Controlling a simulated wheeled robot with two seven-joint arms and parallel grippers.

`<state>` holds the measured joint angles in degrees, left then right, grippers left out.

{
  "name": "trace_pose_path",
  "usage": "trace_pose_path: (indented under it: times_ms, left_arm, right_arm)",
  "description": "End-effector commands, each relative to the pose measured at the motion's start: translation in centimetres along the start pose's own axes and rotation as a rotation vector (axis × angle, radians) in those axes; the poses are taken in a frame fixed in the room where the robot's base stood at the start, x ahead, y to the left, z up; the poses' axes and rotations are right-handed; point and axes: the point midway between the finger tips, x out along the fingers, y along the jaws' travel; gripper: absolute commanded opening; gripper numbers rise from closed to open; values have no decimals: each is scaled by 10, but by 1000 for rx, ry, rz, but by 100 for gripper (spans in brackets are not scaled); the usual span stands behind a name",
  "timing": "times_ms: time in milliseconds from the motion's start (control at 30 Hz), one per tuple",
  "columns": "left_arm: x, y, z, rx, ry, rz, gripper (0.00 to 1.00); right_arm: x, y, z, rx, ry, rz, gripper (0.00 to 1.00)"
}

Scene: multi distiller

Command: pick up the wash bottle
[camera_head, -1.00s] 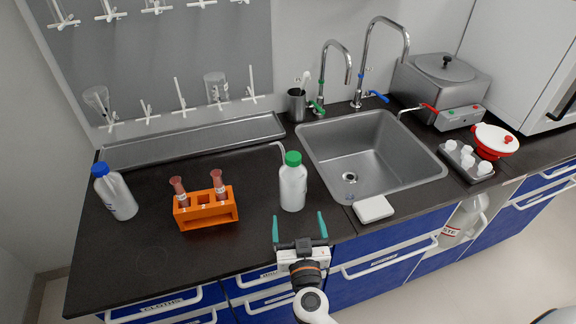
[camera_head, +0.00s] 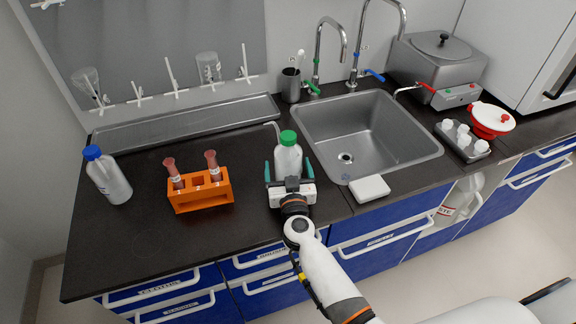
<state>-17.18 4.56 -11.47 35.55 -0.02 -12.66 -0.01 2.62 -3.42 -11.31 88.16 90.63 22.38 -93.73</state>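The wash bottle (camera_head: 288,157) is white with a green cap and a thin bent spout pointing left. It stands upright on the black counter, left of the sink. My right gripper (camera_head: 288,170) is open at its near side, with one teal finger to the left of the bottle and one to the right. Small gaps seem to show between fingers and bottle. The gripper body hides the bottle's lower part. My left gripper is not in view.
An orange rack (camera_head: 201,190) with two reddish tubes stands to the left, and a blue-capped bottle (camera_head: 108,177) farther left. The sink (camera_head: 365,135) and a white block (camera_head: 369,188) lie to the right. A metal tray (camera_head: 185,122) runs along the back.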

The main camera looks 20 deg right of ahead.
Motion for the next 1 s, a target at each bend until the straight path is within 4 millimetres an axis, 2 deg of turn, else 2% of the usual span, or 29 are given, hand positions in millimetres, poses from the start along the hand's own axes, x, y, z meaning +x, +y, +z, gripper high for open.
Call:
trace_pose_path:
  times_ms: [133, 367, 400, 733, 1000]
  left_arm:
    - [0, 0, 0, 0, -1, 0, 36]
    - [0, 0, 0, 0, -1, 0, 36]
    - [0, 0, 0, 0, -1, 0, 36]
    - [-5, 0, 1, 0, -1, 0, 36]
    - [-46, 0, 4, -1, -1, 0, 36]
  right_arm:
    - [0, 0, 0, 0, 0, 0, 89]
    - [0, 0, 0, 0, 0, 0, 53]
    - [0, 0, 0, 0, 0, 0, 50]
    - [0, 0, 8, 1, -3, 0, 50]
    - [0, 0, 59, 3, -4, 0, 50]
